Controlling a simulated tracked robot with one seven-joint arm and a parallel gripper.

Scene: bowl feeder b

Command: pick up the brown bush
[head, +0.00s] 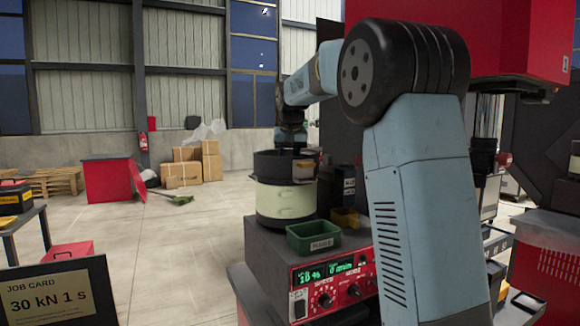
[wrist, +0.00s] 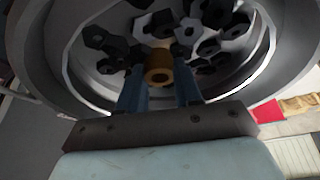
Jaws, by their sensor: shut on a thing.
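The brown bush (wrist: 158,75) is a short ring with a hole in its end. In the wrist view it sits between the two fingers of my gripper (wrist: 160,90), which is shut on it. The bush and fingers are over the inside of the feeder bowl, where several dark hex nuts (wrist: 187,33) lie. I cannot tell whether the bush touches the nuts or the bowl. In the head view my gripper is low over the dark round bowl (head: 268,165), and the bush cannot be made out there.
The bowl's rim (wrist: 295,70) surrounds the fingers. The bowl stands on a cream drum (head: 285,202) on a red control box (head: 330,285). A job card (head: 55,295) stands at front left.

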